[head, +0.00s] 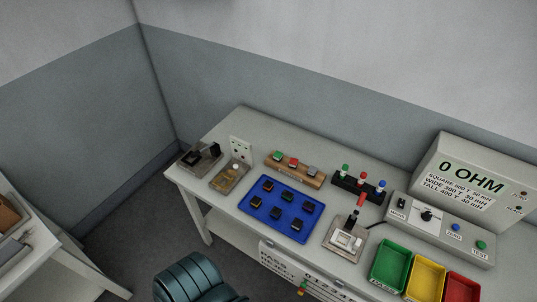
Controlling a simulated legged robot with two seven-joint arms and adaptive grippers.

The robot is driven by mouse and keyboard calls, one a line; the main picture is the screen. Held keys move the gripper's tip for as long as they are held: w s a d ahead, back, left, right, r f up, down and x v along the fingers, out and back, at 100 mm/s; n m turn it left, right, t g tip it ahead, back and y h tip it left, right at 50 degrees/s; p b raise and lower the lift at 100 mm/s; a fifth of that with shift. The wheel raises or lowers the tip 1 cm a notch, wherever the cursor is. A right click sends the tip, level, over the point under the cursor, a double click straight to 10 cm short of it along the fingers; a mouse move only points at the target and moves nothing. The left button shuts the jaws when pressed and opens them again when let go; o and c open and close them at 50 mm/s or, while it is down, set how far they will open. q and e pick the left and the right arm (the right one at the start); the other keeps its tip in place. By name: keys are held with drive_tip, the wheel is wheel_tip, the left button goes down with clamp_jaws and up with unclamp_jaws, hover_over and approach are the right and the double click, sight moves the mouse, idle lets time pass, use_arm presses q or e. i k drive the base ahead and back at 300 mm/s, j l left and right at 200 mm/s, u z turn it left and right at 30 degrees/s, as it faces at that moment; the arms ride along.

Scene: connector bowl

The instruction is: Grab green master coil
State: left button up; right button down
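A black rack (357,189) on the table holds upright pieces. One has a green top (345,170) and stands at the rack's left end; it looks like the green master coil. A red-topped piece (362,178) and a blue-topped piece (381,185) stand to its right. A wooden block (296,174) to the left also carries a small green piece (277,156), with red and grey ones beside it. Neither of my grippers is in view.
A blue tray (262,219) with several dark square parts lies left of a metal fixture (345,240). Green (390,264), yellow (426,275) and red (462,288) bins line the front right. A dark teal chair (190,277) stands in front.

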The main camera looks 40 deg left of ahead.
sight(277, 157)
drive_tip(key=u, duration=1.4)
drive_tip(key=j, duration=0.1)
drive_tip(key=i+z, duration=0.05)
